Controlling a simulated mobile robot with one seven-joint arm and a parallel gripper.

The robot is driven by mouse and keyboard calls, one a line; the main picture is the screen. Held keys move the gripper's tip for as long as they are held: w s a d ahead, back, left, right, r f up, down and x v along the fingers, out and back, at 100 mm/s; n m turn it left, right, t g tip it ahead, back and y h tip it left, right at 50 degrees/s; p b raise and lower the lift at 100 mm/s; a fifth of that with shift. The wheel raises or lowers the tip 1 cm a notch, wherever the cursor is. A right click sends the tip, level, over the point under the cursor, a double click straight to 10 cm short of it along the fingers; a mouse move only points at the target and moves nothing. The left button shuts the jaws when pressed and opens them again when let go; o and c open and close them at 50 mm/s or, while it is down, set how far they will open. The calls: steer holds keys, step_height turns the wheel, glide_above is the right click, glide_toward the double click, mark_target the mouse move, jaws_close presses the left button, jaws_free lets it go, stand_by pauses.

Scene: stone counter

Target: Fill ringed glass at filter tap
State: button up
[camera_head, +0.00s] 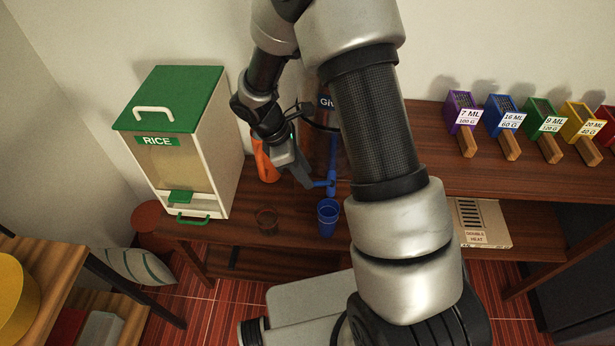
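My gripper (314,184) reaches down from the upper left to the front of the filter area. Its fingertips are beside a thin blue upright part (332,165), possibly the tap. Whether they touch it or are closed on it I cannot tell. A blue cup (328,219) stands on the wooden counter just below and in front of it. A small dark, see-through glass (267,222) with a reddish tint stands to the left, apart from my gripper. I cannot make out which vessel is ringed, or any water. My arm hides much of the filter.
A rice dispenser (183,140) with a green lid stands at left. An orange bottle (265,163) is behind my gripper. Bare counter lies around the dark glass.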

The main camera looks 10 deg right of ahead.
steer(key=shift+x, duration=1.2)
jaws_close()
steer(key=shift+s+n+t+b, duration=0.5)
steer(key=shift+s+n, duration=0.2)
steer(key=shift+n, duration=0.5)
jaws_free()
steer(key=shift+r, duration=0.15)
steer(key=p+v, duration=0.1)
steer(key=v, duration=1.6)
steer(key=shift+p, duration=0.4)
